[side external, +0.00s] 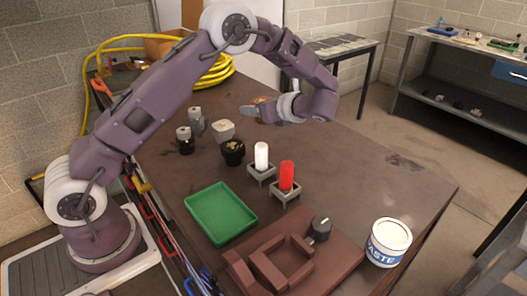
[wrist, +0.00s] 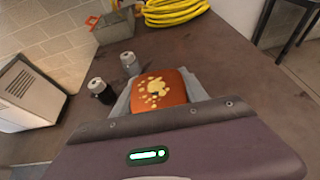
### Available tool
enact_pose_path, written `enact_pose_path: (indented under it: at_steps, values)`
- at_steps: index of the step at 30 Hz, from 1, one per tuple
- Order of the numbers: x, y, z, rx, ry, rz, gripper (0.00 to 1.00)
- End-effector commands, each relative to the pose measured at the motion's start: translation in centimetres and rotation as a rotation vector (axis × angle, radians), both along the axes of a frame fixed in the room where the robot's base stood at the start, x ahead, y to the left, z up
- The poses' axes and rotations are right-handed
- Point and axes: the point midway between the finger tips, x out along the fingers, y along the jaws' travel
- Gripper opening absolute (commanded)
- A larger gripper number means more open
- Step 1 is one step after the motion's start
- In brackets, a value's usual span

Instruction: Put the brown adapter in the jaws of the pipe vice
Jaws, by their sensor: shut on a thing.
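My gripper (side external: 257,109) is raised above the middle of the table, shut on the brown adapter. In the wrist view the brown adapter (wrist: 160,90) shows as an orange-brown block with pale yellow flecks on top, between the grey fingers. In the side view only a little orange-brown (side external: 259,98) shows by the fingers, the rest hidden. The pipe vice (side external: 262,270) is a reddish-brown block at the table's near edge, with raised jaws, a gap between them and a black knob (side external: 321,227). My gripper is well behind and above it.
A green tray (side external: 220,213) lies left of the vice. Grey holders carry a white cylinder (side external: 262,155) and a red cylinder (side external: 287,176). A black fitting (side external: 232,152) and small capped bottles (side external: 184,140) stand behind. A paste tub (side external: 388,242) stands right. The right tabletop is mostly clear.

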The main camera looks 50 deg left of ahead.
Motion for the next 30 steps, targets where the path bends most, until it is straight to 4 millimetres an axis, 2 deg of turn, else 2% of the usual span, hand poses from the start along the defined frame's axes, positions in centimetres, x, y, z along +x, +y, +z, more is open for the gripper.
enact_pose_path:
  at_steps: [6,17,28,29,30]
  values:
    - [-0.1,0.0,-4.6,0.001,0.002,0.025,0.0]
    - [0.0,0.0,-10.0,0.001,-0.001,0.022,0.0]
    - [0.0,0.0,-10.5,0.002,-0.004,0.021,0.0]
    - [0.0,0.0,-10.5,0.0,-0.004,0.021,0.57]
    - [0.0,0.0,-10.5,0.0,-0.004,0.021,0.65]
